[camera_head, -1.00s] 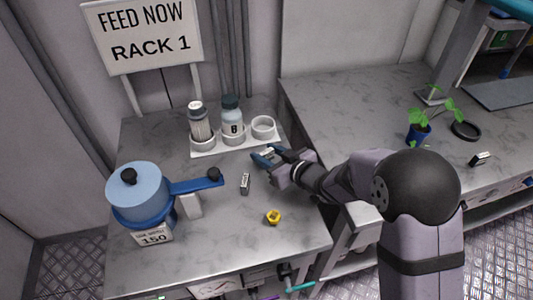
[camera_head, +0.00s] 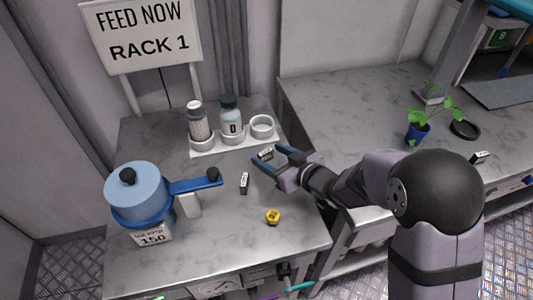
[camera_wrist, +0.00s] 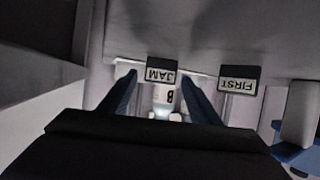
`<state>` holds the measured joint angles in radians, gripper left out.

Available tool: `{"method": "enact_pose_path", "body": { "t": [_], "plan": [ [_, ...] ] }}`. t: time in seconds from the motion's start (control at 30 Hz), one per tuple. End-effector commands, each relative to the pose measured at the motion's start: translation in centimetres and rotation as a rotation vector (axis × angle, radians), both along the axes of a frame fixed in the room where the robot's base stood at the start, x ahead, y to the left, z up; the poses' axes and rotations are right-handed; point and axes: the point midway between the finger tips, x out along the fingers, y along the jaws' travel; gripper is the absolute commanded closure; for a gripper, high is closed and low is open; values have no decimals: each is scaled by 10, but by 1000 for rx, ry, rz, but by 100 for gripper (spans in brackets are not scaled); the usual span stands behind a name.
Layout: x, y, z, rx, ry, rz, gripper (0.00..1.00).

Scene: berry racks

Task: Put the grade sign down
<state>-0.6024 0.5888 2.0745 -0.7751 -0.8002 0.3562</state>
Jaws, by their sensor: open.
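A small dark-edged sign with a white face (camera_head: 265,153) rests on the left bench, just in front of the white bottle holder. In the wrist view this sign reads JAM (camera_wrist: 161,73), appears upside down, and lies between my fingers. My gripper (camera_head: 267,157) is open around it, with a gap between each finger and the sign. A second small sign (camera_head: 244,183) stands to its lower left; it reads FIRST in the wrist view (camera_wrist: 239,79).
The white holder (camera_head: 207,149) carries two bottles and an empty ring. A blue pot (camera_head: 137,196) sits on a stand at left. A yellow piece (camera_head: 273,216) lies near the front. A plant (camera_head: 418,130) and a third small sign (camera_head: 480,157) are on the right bench.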

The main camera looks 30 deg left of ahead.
Motion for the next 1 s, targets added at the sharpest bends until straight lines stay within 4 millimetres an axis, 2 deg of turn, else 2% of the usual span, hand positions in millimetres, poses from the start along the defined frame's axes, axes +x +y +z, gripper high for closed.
{"method": "enact_pose_path", "body": {
  "t": [0.1,0.33,0.87,1.0],
  "plan": [
    [-6,-16,8,1,-1,-2,43],
    [-14,-36,16,1,-1,-2,43],
    [-16,-39,17,0,0,0,43],
    [-9,-40,21,13,14,-33,43]
  ]
}}
